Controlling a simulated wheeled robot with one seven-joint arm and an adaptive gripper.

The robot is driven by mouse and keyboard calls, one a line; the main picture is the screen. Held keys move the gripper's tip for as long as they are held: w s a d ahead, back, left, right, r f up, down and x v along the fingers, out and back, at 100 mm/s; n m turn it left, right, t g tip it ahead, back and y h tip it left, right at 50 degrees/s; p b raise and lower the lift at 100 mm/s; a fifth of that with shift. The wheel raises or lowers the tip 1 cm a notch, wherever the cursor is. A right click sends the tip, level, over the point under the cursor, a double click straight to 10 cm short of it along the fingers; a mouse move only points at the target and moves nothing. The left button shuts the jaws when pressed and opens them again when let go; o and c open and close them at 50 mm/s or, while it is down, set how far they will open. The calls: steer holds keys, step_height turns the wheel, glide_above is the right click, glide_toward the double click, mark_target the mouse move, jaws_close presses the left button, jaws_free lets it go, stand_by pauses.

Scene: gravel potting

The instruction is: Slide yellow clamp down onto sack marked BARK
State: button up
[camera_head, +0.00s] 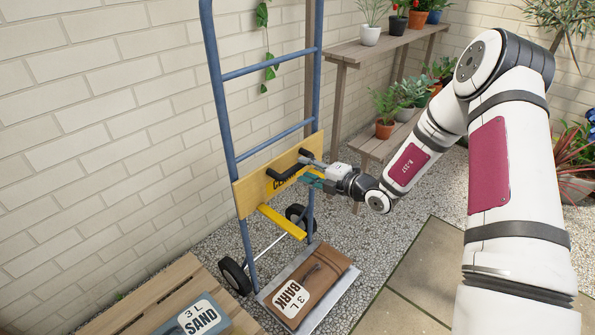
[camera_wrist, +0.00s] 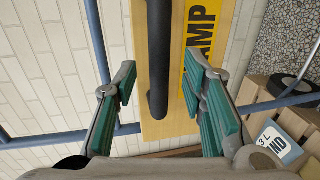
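The yellow clamp (camera_head: 246,194) is a board across the blue rails of a hand truck, with a black bar handle (camera_head: 287,166) and a yellow bar (camera_head: 282,221) jutting forward below. In the wrist view the board (camera_wrist: 150,128) carries a yellow label ending in AMP. The brown sack marked BARK (camera_head: 323,279) lies on the truck's toe plate, below the clamp and apart from it. My gripper (camera_head: 307,172) is at the handle's right part. Its teal-padded fingers (camera_wrist: 158,88) are open, one each side of the black handle (camera_wrist: 160,45), with gaps showing.
The hand truck (camera_head: 223,110) stands near a brick wall, its metal toe plate (camera_head: 339,300) on gravel. A sack marked SAND (camera_head: 206,318) lies on a wooden pallet (camera_head: 150,293) at the lower left. A plant shelf (camera_head: 347,52) stands behind on the right. Paving (camera_head: 440,265) is clear at the right.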

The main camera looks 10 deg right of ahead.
mark_target(300, 168)
steer(key=shift+b+x, duration=0.5)
steer(key=shift+x, duration=1.55)
steer(key=shift+c, duration=0.3)
jaws_close()
